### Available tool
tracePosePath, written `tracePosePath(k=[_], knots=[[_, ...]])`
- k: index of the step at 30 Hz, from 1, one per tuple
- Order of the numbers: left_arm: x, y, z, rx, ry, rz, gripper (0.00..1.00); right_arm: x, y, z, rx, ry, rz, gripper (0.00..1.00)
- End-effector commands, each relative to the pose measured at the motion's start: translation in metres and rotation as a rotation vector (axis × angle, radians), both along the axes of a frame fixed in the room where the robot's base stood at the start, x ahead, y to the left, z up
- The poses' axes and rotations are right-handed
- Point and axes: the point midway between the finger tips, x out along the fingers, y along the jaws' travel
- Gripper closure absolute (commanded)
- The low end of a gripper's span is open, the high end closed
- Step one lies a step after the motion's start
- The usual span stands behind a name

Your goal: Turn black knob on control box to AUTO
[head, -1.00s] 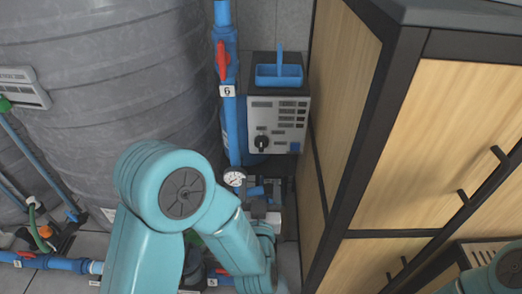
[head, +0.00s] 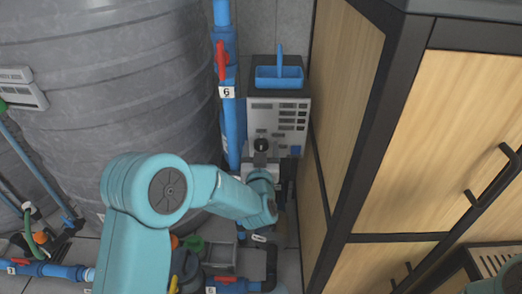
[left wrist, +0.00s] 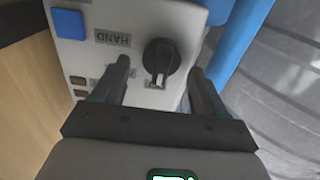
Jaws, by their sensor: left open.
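The grey control box (head: 292,114) stands between the blue pipe and the wooden cabinet. Its black knob (head: 261,145) is low on the left of the front panel. In the left wrist view the knob (left wrist: 161,57) shows upside down beside a label reading HAND (left wrist: 113,38); the other labels there are too hidden or small to read. My left gripper (left wrist: 160,75) is open, with one finger on each side of the knob's lower part in that view. I cannot tell whether they touch it. In the head view my left gripper (head: 260,163) is just below the knob. My right gripper is out of view.
A blue pipe (head: 231,130) with a red valve handle (head: 221,60) runs close along the box's left side. The wooden cabinet (head: 342,100) stands close on the right. A blue tray (head: 279,77) sits on top of the box. A large grey tank (head: 110,90) fills the left.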

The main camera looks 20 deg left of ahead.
Motion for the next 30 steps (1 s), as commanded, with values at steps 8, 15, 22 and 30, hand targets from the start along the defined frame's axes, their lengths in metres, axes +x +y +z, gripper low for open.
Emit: tracePosePath(k=[8,15,22,30], knots=[[0.000,0.000,0.000,0.000,0.000,0.000,0.84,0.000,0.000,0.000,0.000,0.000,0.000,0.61],[0.000,0.000,0.000,0.012,0.003,0.000,0.84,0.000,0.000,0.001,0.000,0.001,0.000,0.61],[0.000,-0.001,0.001,0.099,0.028,0.001,0.84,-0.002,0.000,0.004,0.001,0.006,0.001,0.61],[0.001,-0.004,0.001,0.309,0.089,0.000,0.84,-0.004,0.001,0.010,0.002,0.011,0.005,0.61]])
